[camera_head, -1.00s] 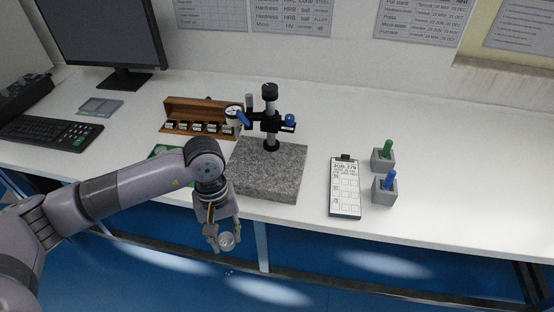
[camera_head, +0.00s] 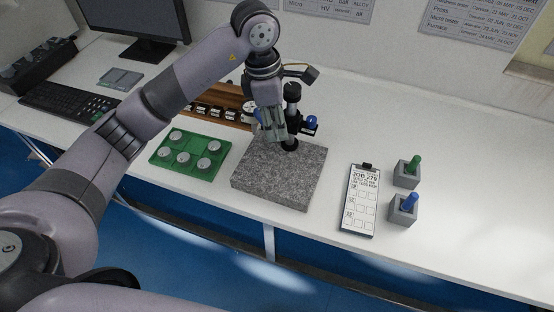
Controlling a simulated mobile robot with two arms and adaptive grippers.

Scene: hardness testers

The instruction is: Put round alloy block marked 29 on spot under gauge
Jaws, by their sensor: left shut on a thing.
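My left gripper (camera_head: 274,136) is shut at the gauge stand (camera_head: 291,103), above the back part of the speckled granite base (camera_head: 280,180). In the earlier frame it held a round silver block; now that block is hidden or too small to make out between the fingers. The gauge dial is mostly hidden behind my gripper, and the spot under it cannot be made out. Several round silver blocks (camera_head: 204,163) sit in the green tray (camera_head: 190,172) left of the granite; their marks are too small to read. My right gripper is out of view.
A wooden case (camera_head: 225,92) stands behind the green tray. A clipboard (camera_head: 360,201) and two grey holders with a green handle (camera_head: 412,164) and a blue handle (camera_head: 409,203) are on the right. A keyboard (camera_head: 66,106) lies left. The far right of the bench is clear.

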